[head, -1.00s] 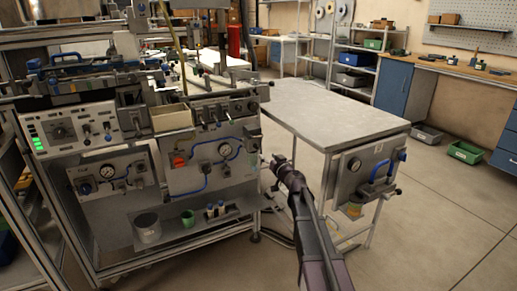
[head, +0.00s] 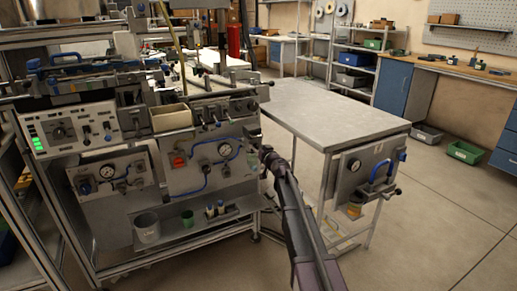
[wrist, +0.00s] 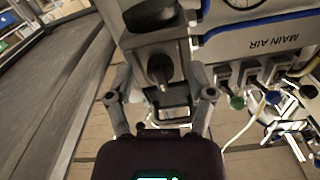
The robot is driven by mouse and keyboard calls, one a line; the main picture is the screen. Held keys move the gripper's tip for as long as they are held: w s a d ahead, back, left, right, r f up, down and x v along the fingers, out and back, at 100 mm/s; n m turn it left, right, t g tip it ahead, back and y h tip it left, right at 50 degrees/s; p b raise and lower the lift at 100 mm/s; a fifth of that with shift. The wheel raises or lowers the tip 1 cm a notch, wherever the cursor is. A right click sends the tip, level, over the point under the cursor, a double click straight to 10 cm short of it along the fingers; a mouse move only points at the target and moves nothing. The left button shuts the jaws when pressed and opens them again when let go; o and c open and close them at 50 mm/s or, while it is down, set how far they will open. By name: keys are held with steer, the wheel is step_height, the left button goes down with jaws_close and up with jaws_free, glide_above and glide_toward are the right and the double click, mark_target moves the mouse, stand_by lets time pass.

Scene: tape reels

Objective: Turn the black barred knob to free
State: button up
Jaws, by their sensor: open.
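The black barred knob (wrist: 159,70) shows in the wrist view on the face of a grey block, beside a panel lettered MAIN AIR that appears upside down. Its bar runs roughly up and down in that picture. My gripper (wrist: 161,95) is open, with one finger on each side of the knob in the picture. I see no contact, and the remaining gap is hard to judge. In the head view my gripper (head: 266,154) is at the right end of the lower gauge panel (head: 205,178), and I cannot make out this knob there.
A metal table (head: 335,115) stands close to the right of my arm, with a blue-handled panel (head: 365,175) on its end. A blue hose (head: 205,178) runs across the gauge panel. A shelf below holds a grey cup (head: 147,228) and a green cup (head: 188,219).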

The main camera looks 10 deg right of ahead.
jaws_close()
steer(key=shift+m, duration=0.5)
steer(key=m, duration=0.3)
steer(key=shift+m, duration=0.3)
steer(key=m, duration=0.4)
steer(key=shift+m, duration=0.3)
steer(key=m, duration=0.4)
steer(key=shift+m, duration=0.3)
steer(key=m, duration=0.4)
steer(key=shift+w, duration=0.1)
